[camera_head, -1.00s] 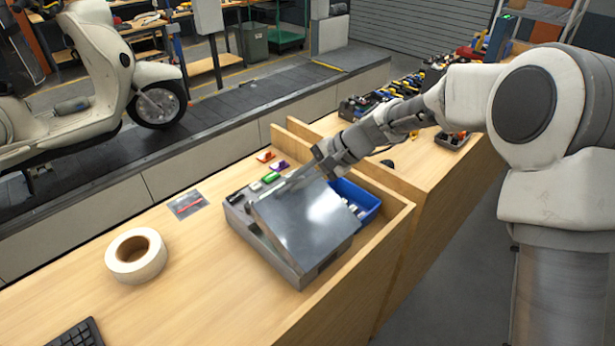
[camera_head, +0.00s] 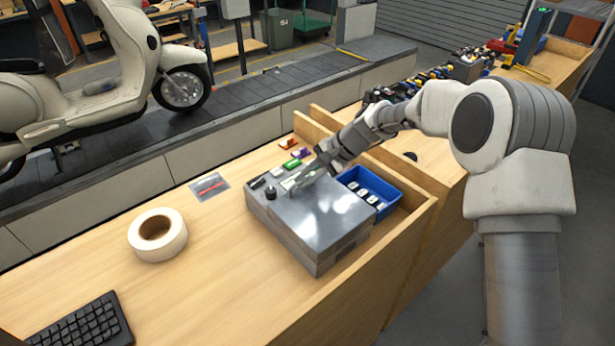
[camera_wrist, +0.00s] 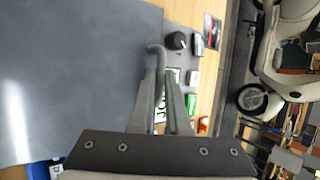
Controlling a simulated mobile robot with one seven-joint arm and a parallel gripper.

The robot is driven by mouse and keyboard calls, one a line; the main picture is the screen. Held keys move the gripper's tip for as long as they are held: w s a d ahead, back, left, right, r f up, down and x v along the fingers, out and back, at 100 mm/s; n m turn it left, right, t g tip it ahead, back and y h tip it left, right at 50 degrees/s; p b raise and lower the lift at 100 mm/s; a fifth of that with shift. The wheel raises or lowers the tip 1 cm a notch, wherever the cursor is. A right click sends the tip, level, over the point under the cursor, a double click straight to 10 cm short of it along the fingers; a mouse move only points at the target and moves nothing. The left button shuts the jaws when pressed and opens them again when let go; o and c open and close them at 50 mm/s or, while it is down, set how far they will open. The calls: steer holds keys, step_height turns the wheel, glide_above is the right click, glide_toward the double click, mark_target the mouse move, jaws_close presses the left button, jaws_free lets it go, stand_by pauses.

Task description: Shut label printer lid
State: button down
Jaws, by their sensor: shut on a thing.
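The label printer (camera_head: 285,237) is a grey box on the wooden bench. Its smooth grey lid (camera_head: 325,213) lies down over the body and looks flat or nearly flat; I cannot tell whether a thin gap is left. In the wrist view the lid (camera_wrist: 75,75) fills the left side. My gripper (camera_head: 296,184) is at the lid's far edge, beside the control strip with a black knob (camera_head: 270,192). In the wrist view the fingers of my gripper (camera_wrist: 160,85) are close together on a bent grey piece at the lid's edge, seemingly its handle.
A blue bin (camera_head: 385,191) with small white items stands right behind the printer, near a raised wooden edge. A tape roll (camera_head: 158,235), a keyboard (camera_head: 82,325) and a small bag (camera_head: 209,187) lie to the left. Small coloured items sit beyond the printer.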

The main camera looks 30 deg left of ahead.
steer(key=shift+w+a+r, duration=0.1)
steer(key=shift+a+r, duration=0.4)
steer(key=shift+a, duration=0.15)
steer(key=c, duration=1.3)
jaws_free()
steer(key=o, duration=0.4)
steer(key=shift+a+f, duration=0.25)
steer(key=shift+d, duration=0.1)
steer(key=shift+w+d+f, duration=0.1)
steer(key=shift+d+f, duration=0.05)
steer(key=shift+d, duration=0.05)
steer(key=b+v, duration=0.2)
steer(key=v, duration=1.5)
steer(key=shift+d, duration=0.2)
